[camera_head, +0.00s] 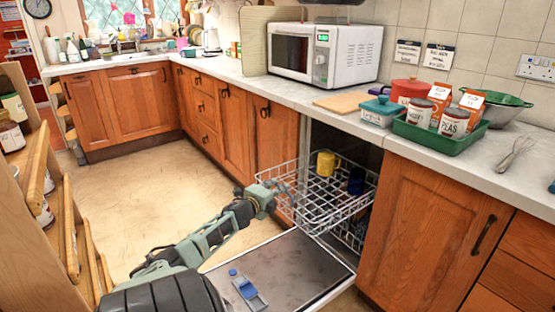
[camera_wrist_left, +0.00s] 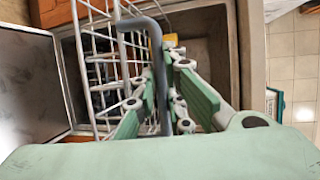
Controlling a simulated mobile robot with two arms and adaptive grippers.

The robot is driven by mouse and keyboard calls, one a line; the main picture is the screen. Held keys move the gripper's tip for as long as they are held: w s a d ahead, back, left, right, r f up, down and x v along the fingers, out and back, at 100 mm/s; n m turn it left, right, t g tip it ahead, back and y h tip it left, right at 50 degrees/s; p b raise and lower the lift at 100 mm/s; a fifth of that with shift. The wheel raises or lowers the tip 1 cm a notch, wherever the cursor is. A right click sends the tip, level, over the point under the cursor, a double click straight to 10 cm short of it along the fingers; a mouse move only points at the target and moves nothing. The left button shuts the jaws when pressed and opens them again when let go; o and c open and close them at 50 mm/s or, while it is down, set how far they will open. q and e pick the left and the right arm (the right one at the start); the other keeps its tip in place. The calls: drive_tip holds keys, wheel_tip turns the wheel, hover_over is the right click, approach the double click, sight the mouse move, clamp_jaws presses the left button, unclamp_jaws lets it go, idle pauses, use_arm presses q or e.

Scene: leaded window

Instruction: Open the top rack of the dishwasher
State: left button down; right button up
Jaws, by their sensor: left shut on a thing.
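The dishwasher stands under the counter with its door (camera_head: 300,262) folded down flat. Its white wire top rack (camera_head: 330,201) sticks out of the opening over the door. A yellow mug (camera_head: 327,163) and a dark blue mug (camera_head: 356,181) are in the rack. My left gripper (camera_head: 272,190) is at the rack's outer front edge, shut on the rack's grey handle bar. In the left wrist view the grey bar (camera_wrist_left: 157,65) runs between the fingers, with the white rack wires (camera_wrist_left: 98,60) beside it. My right gripper is not in view.
A lower rack (camera_head: 349,234) shows inside the dishwasher. A blue-grey dispenser piece (camera_head: 247,288) is on the door's inner face. Wooden shelving (camera_head: 40,230) stands at the left. The counter above holds a microwave (camera_head: 325,54) and a green tray (camera_head: 437,142). The floor between is clear.

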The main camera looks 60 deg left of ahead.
use_arm(q)
drive_tip(key=shift+f, duration=0.1)
drive_tip(key=c, duration=1.8)
unclamp_jaws()
drive_tip(key=v, duration=1.2)
